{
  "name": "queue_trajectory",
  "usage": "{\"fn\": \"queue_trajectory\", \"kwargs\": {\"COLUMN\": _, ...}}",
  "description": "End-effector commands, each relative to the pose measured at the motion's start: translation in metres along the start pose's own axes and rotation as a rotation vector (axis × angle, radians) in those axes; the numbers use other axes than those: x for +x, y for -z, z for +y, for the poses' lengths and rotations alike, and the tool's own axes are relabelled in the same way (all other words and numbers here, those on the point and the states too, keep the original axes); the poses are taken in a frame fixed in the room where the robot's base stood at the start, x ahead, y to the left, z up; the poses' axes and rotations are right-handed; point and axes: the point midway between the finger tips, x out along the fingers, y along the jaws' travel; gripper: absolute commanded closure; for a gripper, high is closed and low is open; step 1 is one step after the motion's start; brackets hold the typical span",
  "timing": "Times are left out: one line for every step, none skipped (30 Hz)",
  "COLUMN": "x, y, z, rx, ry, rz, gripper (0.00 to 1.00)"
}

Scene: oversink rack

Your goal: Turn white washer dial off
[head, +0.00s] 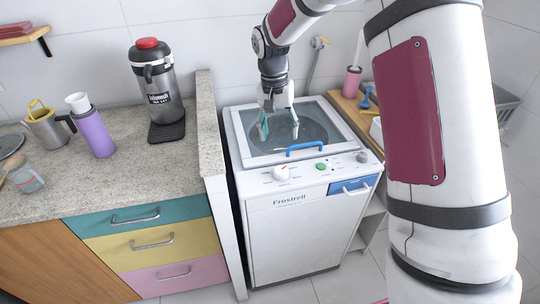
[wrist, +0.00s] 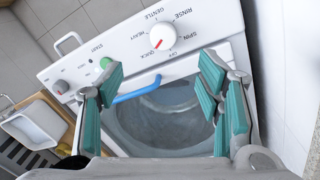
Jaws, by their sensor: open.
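The white washer (head: 292,232) stands right of the counter, with a glass lid and blue lid handle. Its white dial (head: 281,173) is at the left of the top panel. In the wrist view the dial (wrist: 163,37) shows whole, ringed by labels such as GENTLE, RINSE, SPIN, OFF, QUICK and HEAVY. Its red mark points down-left, towards QUICK. My gripper (head: 278,130) is above the glass lid, behind the dial. In the wrist view my gripper (wrist: 163,76) is open and empty, its teal fingers apart, not touching the dial.
The blue handle (wrist: 137,90) sticks up between the lid and panel. A green button (head: 321,166) and smaller knob (head: 362,157) lie right of the dial. The counter (head: 175,180) with a partition borders the washer's left. A wooden shelf (head: 350,112) is at its right.

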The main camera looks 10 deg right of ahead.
Motion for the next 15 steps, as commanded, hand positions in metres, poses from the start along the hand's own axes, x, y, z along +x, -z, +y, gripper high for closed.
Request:
{"fn": "queue_trajectory", "kwargs": {"x": 0.006, "y": 0.002, "z": -0.002, "rx": 0.005, "ry": -0.002, "rz": -0.006, "gripper": 0.40}}
{"fn": "queue_trajectory", "kwargs": {"x": 0.007, "y": 0.003, "z": -0.003, "rx": 0.008, "ry": -0.003, "rz": -0.007, "gripper": 0.40}}
{"fn": "queue_trajectory", "kwargs": {"x": 0.010, "y": 0.004, "z": -0.003, "rx": 0.010, "ry": -0.003, "rz": -0.009, "gripper": 0.40}}
{"fn": "queue_trajectory", "kwargs": {"x": 0.012, "y": 0.004, "z": -0.004, "rx": 0.012, "ry": -0.004, "rz": -0.010, "gripper": 0.40}}
{"fn": "queue_trajectory", "kwargs": {"x": 0.014, "y": 0.004, "z": -0.004, "rx": 0.012, "ry": -0.004, "rz": -0.010, "gripper": 0.40}}
{"fn": "queue_trajectory", "kwargs": {"x": 0.017, "y": 0.004, "z": -0.004, "rx": 0.012, "ry": -0.004, "rz": -0.011, "gripper": 0.40}}
{"fn": "queue_trajectory", "kwargs": {"x": 0.020, "y": 0.004, "z": -0.003, "rx": 0.012, "ry": -0.004, "rz": -0.011, "gripper": 0.40}}
{"fn": "queue_trajectory", "kwargs": {"x": 0.024, "y": 0.003, "z": -0.003, "rx": 0.011, "ry": -0.005, "rz": -0.012, "gripper": 0.40}}
{"fn": "queue_trajectory", "kwargs": {"x": 0.030, "y": 0.003, "z": -0.003, "rx": 0.011, "ry": -0.005, "rz": -0.012, "gripper": 0.40}}
{"fn": "queue_trajectory", "kwargs": {"x": 0.035, "y": 0.003, "z": -0.003, "rx": 0.010, "ry": -0.006, "rz": -0.013, "gripper": 0.40}}
{"fn": "queue_trajectory", "kwargs": {"x": 0.040, "y": 0.002, "z": -0.003, "rx": 0.009, "ry": -0.006, "rz": -0.014, "gripper": 0.40}}
{"fn": "queue_trajectory", "kwargs": {"x": 0.048, "y": 0.002, "z": -0.003, "rx": 0.009, "ry": -0.005, "rz": -0.013, "gripper": 0.40}}
{"fn": "queue_trajectory", "kwargs": {"x": 0.054, "y": 0.002, "z": -0.003, "rx": 0.010, "ry": -0.006, "rz": -0.014, "gripper": 0.40}}
{"fn": "queue_trajectory", "kwargs": {"x": 0.060, "y": 0.002, "z": -0.003, "rx": 0.010, "ry": -0.005, "rz": -0.013, "gripper": 0.40}}
{"fn": "queue_trajectory", "kwargs": {"x": 0.068, "y": 0.002, "z": -0.003, "rx": 0.010, "ry": -0.005, "rz": -0.014, "gripper": 0.40}}
